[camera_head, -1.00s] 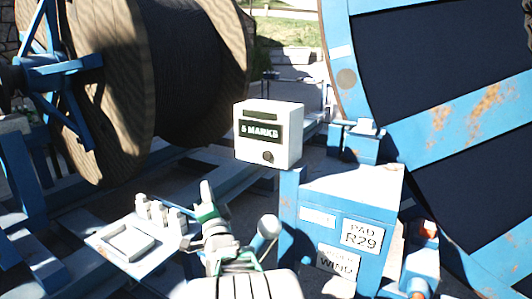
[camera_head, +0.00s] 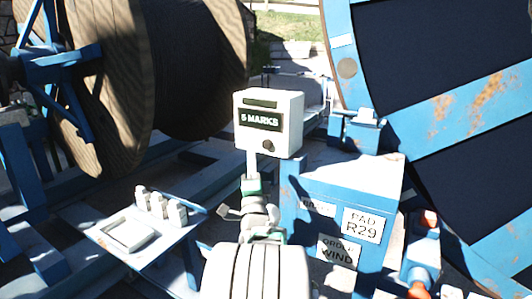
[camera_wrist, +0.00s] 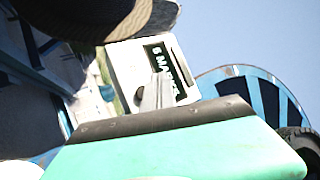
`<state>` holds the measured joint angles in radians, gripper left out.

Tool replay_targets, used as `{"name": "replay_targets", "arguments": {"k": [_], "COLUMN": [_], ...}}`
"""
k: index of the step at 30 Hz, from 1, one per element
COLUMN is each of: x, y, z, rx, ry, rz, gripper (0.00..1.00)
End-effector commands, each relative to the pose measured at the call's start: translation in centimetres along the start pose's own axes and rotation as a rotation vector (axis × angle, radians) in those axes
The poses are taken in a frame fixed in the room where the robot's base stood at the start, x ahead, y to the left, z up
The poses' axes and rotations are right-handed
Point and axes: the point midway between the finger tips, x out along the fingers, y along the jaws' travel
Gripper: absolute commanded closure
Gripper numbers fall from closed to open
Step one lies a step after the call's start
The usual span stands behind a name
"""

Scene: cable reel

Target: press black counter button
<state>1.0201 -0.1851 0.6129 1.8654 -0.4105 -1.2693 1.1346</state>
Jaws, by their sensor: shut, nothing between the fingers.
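The white counter box (camera_head: 290,110) stands in the middle of the head view with a "5 MARKS" label and a dark slot above it. Its round black button (camera_head: 268,146) is on the lower right of the front face. My gripper (camera_head: 252,160) is shut and empty, pointing up just in front of the box's lower left, left of the button. Whether the fingertips touch the box I cannot tell.
A blue cabinet (camera_head: 336,190) with "PAD R29" and "WIND" labels stands right of my arm. A tray (camera_head: 95,226) with several small white blocks (camera_head: 160,206) is at left. A wooden cable reel (camera_head: 100,90) and a large blue reel (camera_head: 440,120) flank the box.

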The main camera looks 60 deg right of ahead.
Motion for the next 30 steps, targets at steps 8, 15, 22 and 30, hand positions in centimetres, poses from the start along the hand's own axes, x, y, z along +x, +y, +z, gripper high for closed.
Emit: {"name": "replay_targets", "arguments": {"k": [8,15,22,30], "x": [2.5,3.5,3.6,3.5], "y": [2.2,2.5,2.5,2.5], "z": [-1.9,-2.6,-2.6,-2.5], "rx": [-0.002,-0.001,-0.001,-0.001], "ry": [0.001,0.000,0.000,0.000], "rz": [-0.001,-0.001,-0.001,0.000], "gripper": [1.00,1.00,1.00,1.00]}}
